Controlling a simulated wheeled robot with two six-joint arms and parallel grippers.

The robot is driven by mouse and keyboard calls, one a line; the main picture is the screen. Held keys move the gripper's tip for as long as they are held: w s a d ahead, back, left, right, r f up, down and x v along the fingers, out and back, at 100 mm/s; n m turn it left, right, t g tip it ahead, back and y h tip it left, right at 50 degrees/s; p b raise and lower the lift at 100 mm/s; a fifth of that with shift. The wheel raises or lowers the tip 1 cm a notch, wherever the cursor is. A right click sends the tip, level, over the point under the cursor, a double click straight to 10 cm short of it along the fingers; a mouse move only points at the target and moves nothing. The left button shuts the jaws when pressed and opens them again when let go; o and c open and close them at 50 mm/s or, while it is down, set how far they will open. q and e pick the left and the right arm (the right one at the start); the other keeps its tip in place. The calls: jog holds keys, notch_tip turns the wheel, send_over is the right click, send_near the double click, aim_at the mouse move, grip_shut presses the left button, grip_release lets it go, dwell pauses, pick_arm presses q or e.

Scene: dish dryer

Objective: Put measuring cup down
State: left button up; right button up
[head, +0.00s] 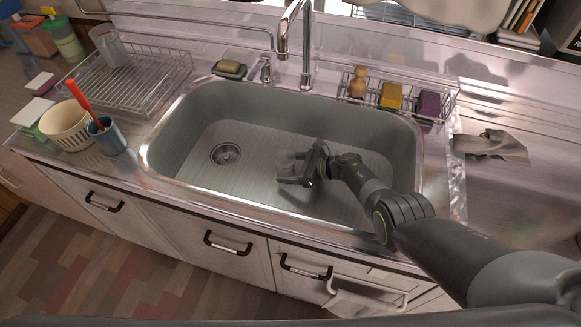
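My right gripper (291,169) reaches into the sink (255,165) from the right, low over the basin floor. A small clear shape, which looks like the measuring cup (285,161), sits between its fingers, and the gripper appears shut on it. The cup's outline is faint against the grey basin. I cannot tell whether the cup touches the basin floor. My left gripper is not in view.
A wire dish rack (135,85) with a clear glass (109,46) stands left of the sink. A cream basket (64,127) and blue cup (107,137) stand on the left counter. The faucet (306,50) and sponge rack (367,103) are behind the basin. A grey cloth (492,146) lies right.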

jog(key=shift+r, duration=0.2)
jog(key=shift+d+r+p, duration=0.2)
jog(key=shift+d+p, duration=0.05)
jog(key=shift+p, duration=0.35)
jog(key=p+v, duration=0.4)
jog(key=v, duration=0.1)
jog(key=shift+s+d+r, duration=0.15)
jog(key=shift+d, duration=0.05)
jog(key=shift+s+d+r+p, duration=0.15)
jog(key=shift+s+d+p, duration=0.15)
jog(key=shift+d, duration=0.3)
